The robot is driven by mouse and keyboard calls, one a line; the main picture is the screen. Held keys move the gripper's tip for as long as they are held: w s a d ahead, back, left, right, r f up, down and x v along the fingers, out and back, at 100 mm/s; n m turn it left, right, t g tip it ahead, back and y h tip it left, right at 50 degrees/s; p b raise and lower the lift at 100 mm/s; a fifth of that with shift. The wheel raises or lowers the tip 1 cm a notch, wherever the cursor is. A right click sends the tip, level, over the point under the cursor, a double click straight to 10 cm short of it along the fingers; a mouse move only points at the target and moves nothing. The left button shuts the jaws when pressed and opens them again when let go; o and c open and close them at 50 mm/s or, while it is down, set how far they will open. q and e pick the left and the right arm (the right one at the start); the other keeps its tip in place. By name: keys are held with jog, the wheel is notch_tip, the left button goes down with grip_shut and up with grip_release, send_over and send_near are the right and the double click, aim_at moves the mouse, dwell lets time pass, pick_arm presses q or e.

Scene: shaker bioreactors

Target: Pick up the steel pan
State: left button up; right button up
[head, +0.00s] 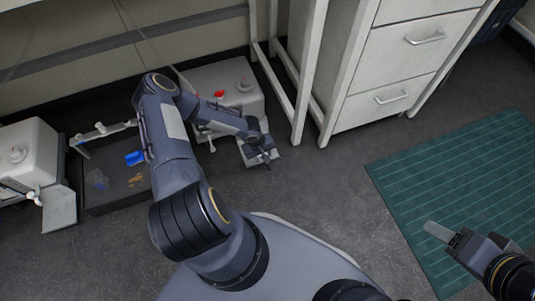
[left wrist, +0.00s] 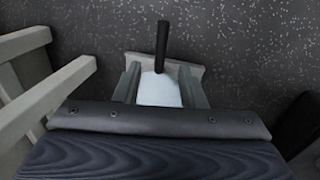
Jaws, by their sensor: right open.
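I cannot make out the steel pan for certain. In the left wrist view a smooth pale surface (left wrist: 160,92) fills the gap between the fingers of my left gripper (left wrist: 160,85), with a black rod (left wrist: 162,42) at its far end and a grey plate behind. I cannot tell whether the fingers grip the pale thing. In the head view my left gripper (head: 264,155) is small and dark, over the light front plate of a white machine. My right gripper (head: 440,234) is open and empty above the green mat at lower right.
The white machine (head: 228,76) with a red knob stands by the wall. A dark tray (head: 108,203) with a blue item (head: 135,158) lies left, beside another white machine (head: 30,148). A drawer cabinet (head: 385,62) stands behind. The green mat (head: 465,180) lies right; floor between is clear.

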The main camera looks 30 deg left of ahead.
pick_arm(q)
jog(key=f+b, duration=0.1)
jog(key=f, duration=0.1)
jog(key=w+f+b, duration=0.1)
jog(key=f, duration=0.2)
jog(key=f+b, duration=0.2)
jog(key=shift+w+d+f, duration=0.2)
jog(key=shift+d+f, duration=0.05)
jog(key=shift+r, duration=0.1)
grip_shut()
